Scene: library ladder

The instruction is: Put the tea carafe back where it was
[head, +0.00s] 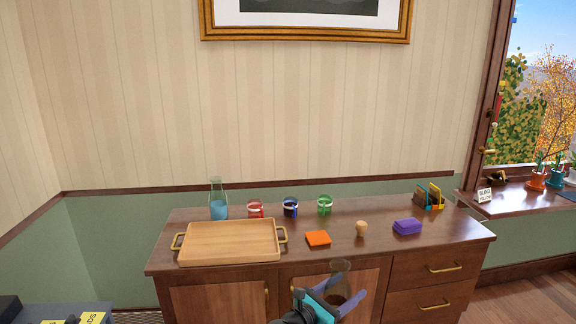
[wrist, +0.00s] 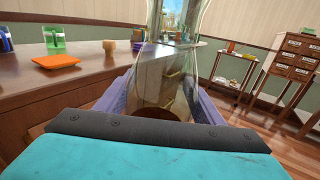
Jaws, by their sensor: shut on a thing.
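The tea carafe (wrist: 170,80) is a clear glass vessel with a narrow neck and some brown at its bottom. My gripper (wrist: 162,100) is shut on it, with a purple finger on each side of the glass. In the head view the carafe (head: 341,278) is in front of the sideboard's front edge, and my gripper (head: 332,300) is around it. The carafe looks roughly upright in the wrist view. Its base is partly hidden by my gripper.
The sideboard (head: 350,215) bears an empty wooden tray (head: 230,241), a carafe of blue liquid (head: 218,207), red (head: 255,208), blue (head: 290,207) and green (head: 324,205) mugs, an orange coaster (head: 318,238), a wooden knob-like piece (head: 361,228) and a purple block (head: 407,226).

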